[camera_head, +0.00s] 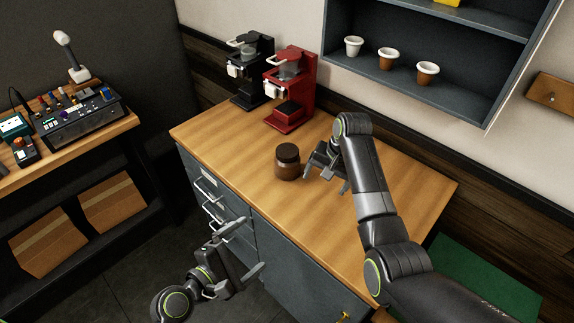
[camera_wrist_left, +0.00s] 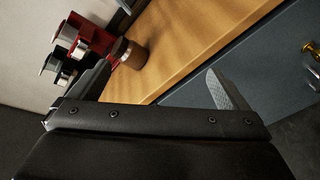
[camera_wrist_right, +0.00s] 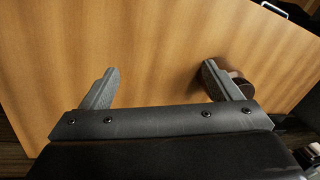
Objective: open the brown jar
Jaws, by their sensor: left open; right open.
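The brown jar (camera_head: 287,165) stands upright on the wooden counter, with a dark lid (camera_head: 287,152) on top. My right gripper (camera_head: 330,182) is open and empty just to the right of the jar, above the counter. In the right wrist view the jar (camera_wrist_right: 240,84) is partly hidden behind the right-hand finger of the right gripper (camera_wrist_right: 160,82). My left gripper (camera_head: 243,262) is open and empty, in front of the drawers and away from the jar. In the left wrist view the jar (camera_wrist_left: 134,56) shows beyond the left-hand finger of the left gripper (camera_wrist_left: 160,85).
A red coffee machine (camera_head: 290,90) and a black coffee machine (camera_head: 250,70) stand at the back of the counter (camera_head: 222,130). Cups (camera_head: 388,59) sit on a wall shelf at upper right. Drawer handles (camera_head: 225,230) stick out near my left gripper. The counter's front left is bare.

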